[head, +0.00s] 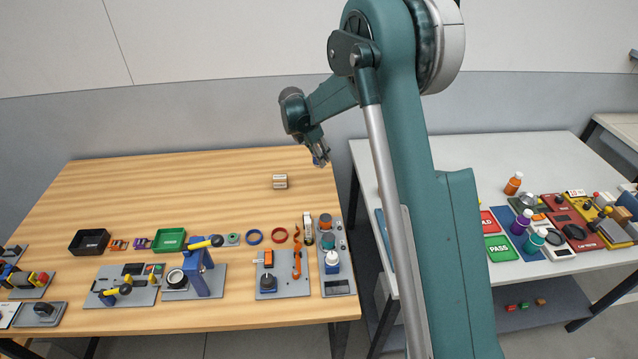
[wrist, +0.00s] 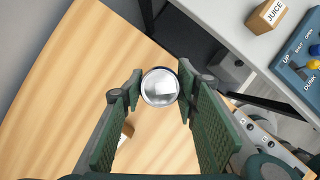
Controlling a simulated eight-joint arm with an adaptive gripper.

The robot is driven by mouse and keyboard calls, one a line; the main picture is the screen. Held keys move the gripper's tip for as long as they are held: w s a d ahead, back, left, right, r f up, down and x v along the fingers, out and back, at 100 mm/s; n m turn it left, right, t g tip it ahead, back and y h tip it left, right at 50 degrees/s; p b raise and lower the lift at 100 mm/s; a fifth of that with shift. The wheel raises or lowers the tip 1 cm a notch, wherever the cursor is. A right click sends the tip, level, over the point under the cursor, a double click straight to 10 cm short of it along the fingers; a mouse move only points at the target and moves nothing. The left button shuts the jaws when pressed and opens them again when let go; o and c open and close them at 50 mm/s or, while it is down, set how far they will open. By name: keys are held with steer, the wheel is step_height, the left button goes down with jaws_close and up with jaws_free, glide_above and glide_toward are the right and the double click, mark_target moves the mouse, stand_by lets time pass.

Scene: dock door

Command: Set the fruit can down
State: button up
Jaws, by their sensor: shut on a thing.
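The fruit can (wrist: 160,87) shows its round silvery end between my fingertips in the wrist view. My gripper (head: 319,155) is shut on it, one finger on each side, and holds it above the wooden table (head: 210,190) near its right back part. In the head view the can is very small and mostly hidden by the fingers. Its label cannot be seen.
A small tan block (head: 280,181) stands on the wooden table close by.

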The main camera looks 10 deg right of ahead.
steer(key=shift+f, duration=3.1)
steer(key=shift+f, duration=1.9)
steer(key=shift+f+b, duration=0.15)
steer(key=shift+b, duration=0.15)
steer(key=o, duration=1)
steer(key=v, duration=1.2)
steer(key=shift+d+r+p, duration=0.1)
steer(key=shift+r+p, duration=0.15)
steer(key=shift+p, duration=0.1)
